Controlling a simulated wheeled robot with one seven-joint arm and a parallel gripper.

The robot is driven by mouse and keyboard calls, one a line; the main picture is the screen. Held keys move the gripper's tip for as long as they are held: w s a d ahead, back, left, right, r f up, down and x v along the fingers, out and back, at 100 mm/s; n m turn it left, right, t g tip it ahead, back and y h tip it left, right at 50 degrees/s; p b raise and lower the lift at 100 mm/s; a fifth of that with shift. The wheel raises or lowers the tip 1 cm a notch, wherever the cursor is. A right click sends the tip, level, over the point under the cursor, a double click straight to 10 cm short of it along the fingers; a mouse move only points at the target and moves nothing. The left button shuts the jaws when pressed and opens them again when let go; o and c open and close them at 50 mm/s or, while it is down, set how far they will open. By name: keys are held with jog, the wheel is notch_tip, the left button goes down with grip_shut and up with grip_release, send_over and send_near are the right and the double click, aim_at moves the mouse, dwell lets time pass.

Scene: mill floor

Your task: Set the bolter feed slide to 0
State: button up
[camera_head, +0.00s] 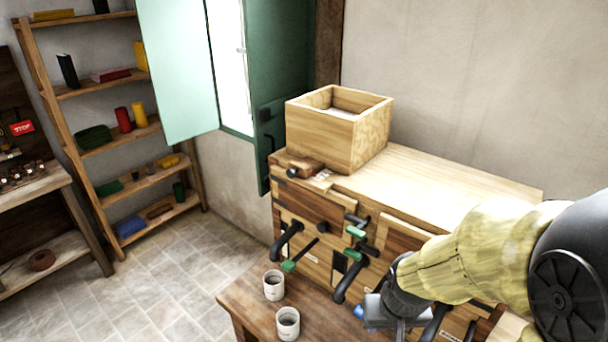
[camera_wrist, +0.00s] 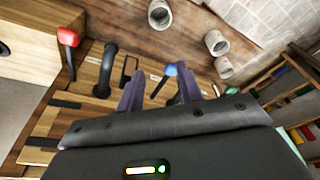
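The wooden bolter cabinet (camera_head: 440,180) carries an open-topped wooden hopper box (camera_head: 330,140). A brown block (camera_head: 305,168) sits at the hopper's foot beside a small pale marked plate (camera_head: 323,175); it may be the feed slide, but no label is readable. My gripper (camera_head: 385,318) is low at the cabinet front, near a blue knob (camera_head: 359,311). In the wrist view my gripper (camera_wrist: 160,92) is open, its fingers apart with the blue-knobbed lever (camera_wrist: 170,70) showing between them. I cannot tell whether they touch it. No scale reading is legible.
Green-handled levers (camera_head: 355,231) and black spouts (camera_head: 287,240) stick out of the cabinet front. A red-knobbed lever (camera_wrist: 68,38) shows in the wrist view. White cups (camera_head: 288,323) stand on the low bench (camera_head: 250,312). Shelves (camera_head: 100,90) and an open green shutter (camera_head: 178,70) are left.

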jog(key=shift+o, duration=1.3)
jog(key=w+a+r+t+b, duration=0.1)
jog(key=w+a+r+t, duration=0.3)
jog(key=w+a, duration=0.45)
jog(key=w+a+r+t+b, duration=0.1)
jog(key=w+a+r+t, duration=0.3)
jog(key=w, duration=0.7)
jog(key=w+a+r+t+b, duration=0.1)
jog(key=w+a+r+t, duration=0.25)
jog(key=w+a, duration=0.55)
jog(key=w+a+r+m+t+h+b, duration=0.1)
jog(key=w+a+m+t+h+b, duration=0.15)
jog(key=a+m+h, duration=0.2)
jog(key=s+a+f+m+g+h, duration=0.2)
jog(key=s+a+m+h, duration=0.1)
jog(key=s+a+h, duration=0.2)
jog(key=shift+s+a+f+h, duration=0.2)
jog(key=shift+s+a+h, duration=0.15)
jog(key=shift+s+h, duration=0.65)
jog(key=shift+s+y, duration=0.15)
jog(key=shift+y, duration=0.1)
